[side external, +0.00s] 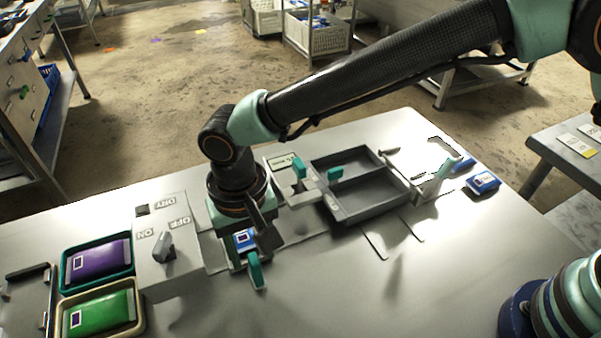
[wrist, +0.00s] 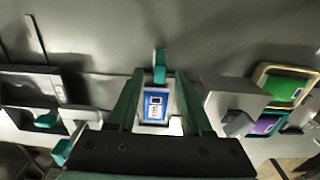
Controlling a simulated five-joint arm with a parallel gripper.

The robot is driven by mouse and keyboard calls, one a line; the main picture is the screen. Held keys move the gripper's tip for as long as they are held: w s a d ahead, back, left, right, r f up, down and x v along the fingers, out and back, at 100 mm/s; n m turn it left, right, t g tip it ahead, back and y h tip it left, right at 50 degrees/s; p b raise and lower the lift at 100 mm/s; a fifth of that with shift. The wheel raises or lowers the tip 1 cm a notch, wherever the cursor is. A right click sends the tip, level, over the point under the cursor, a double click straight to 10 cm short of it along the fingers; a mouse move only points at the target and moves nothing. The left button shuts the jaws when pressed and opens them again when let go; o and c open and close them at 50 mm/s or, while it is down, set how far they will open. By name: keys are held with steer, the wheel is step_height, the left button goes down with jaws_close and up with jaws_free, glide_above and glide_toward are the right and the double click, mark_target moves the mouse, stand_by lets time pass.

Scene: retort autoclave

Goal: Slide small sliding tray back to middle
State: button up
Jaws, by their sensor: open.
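The small sliding tray (side external: 236,262) lies low under my gripper (side external: 252,236), mostly hidden by it in the side view. A blue-and-white packet (side external: 243,238) rests there, and a teal upright handle (side external: 256,271) stands at the tray's near end. In the wrist view the packet (wrist: 156,104) shows between the two fingers of my gripper (wrist: 160,82), with the teal handle (wrist: 160,66) just beyond the fingertips. My gripper points down and is open, holding nothing. Whether a finger touches the tray is hidden.
A switch box with a knob (side external: 163,247) stands close left. Beyond it are purple (side external: 98,261) and green (side external: 100,313) pouches in trays. A teal lever (side external: 299,168) and a grey two-part tray (side external: 384,211) stand right. The near bench is mostly clear.

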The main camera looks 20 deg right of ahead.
step_height(320, 180, up, 6)
steer(key=shift+r, duration=0.25)
steer(key=shift+w+d+r, duration=0.1)
steer(key=w+d+r+t, duration=0.1)
steer(key=w+d+r, duration=0.15)
steer(key=d, duration=0.45)
steer(key=w+d+r+t+y, duration=0.1)
steer(key=d+r, duration=0.3)
steer(key=d, duration=0.3)
steer(key=w+d+r, duration=0.2)
steer(key=d+r, duration=0.2)
steer(key=d, duration=0.3)
steer(key=s+d+t, duration=0.1)
steer(key=s+d, duration=0.3)
steer(key=d, duration=0.5)
steer(key=s+d+t+h, duration=0.1)
steer(key=s+d+t, duration=0.1)
steer(key=d, duration=0.7)
steer(key=shift+s+f+t, duration=0.2)
steer(key=shift+s+t, duration=0.1)
steer(key=shift+s, duration=0.6)
